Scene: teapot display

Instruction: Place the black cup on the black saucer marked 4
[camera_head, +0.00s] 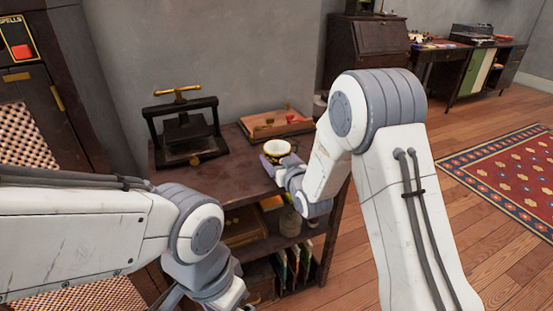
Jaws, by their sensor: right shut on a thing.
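The black cup (278,155), with a pale inside and gold-coloured trim, is upright near the right end of the dark wooden shelf unit's top (225,178). My right gripper (270,163) is shut on the cup, at its lower side; the fingers are small and partly hidden. I cannot tell whether the cup touches the top. I cannot make out a black saucer or a number 4. My left arm comes in from the left; its gripper (172,298) is low in front of the shelf unit, cut by the bottom edge, and its jaws cannot be read.
A black press with a brass handle (183,130) stands on the top's left. A wooden tray (276,124) with reddish items lies behind the cup. Lower shelves hold jars and books (292,268). The top between press and cup is clear. A red rug (510,180) lies right.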

